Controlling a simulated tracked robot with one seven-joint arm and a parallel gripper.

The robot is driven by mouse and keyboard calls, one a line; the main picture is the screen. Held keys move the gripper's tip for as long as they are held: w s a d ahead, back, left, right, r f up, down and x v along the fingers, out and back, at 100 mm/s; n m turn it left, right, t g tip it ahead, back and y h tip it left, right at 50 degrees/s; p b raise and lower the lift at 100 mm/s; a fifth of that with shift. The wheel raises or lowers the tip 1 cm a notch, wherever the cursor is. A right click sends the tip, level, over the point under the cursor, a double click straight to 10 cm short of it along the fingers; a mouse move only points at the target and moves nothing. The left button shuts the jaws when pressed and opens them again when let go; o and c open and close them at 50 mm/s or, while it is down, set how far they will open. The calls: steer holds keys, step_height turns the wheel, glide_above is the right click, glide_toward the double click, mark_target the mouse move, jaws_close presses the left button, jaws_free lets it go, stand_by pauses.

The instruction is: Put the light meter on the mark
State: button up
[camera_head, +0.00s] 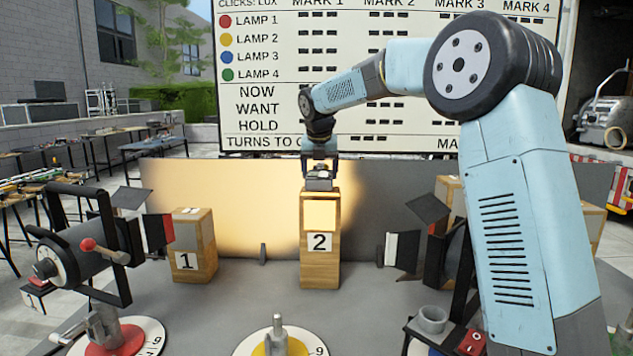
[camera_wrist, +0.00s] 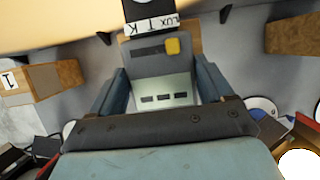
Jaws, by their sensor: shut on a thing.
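The light meter (camera_wrist: 158,68) is a grey box with a yellow button, a small display of dashes and a white label reading LUX. My gripper (camera_wrist: 163,92) is shut on it, one finger on each side, in the wrist view. In the head view my gripper (camera_head: 320,168) is right over the top of the wooden block marked 2 (camera_head: 319,272), with the dark meter (camera_head: 319,183) under it. I cannot tell whether the meter touches the block top. In the wrist view the meter hides most of that block.
A wooden block marked 1 (camera_head: 193,262) stands to the left. A lamp with a red knob (camera_head: 75,250) stands at far left, and another dark lamp (camera_head: 455,250) at right. A yellow-centred disc (camera_head: 277,345) lies in front. A board of lux readings (camera_head: 290,60) stands behind.

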steer(key=shift+d+f, duration=0.1)
steer(key=shift+f, duration=1.5)
steer(key=o, duration=1.6)
steer(key=shift+r, duration=0.1)
steer(key=v, duration=1.2)
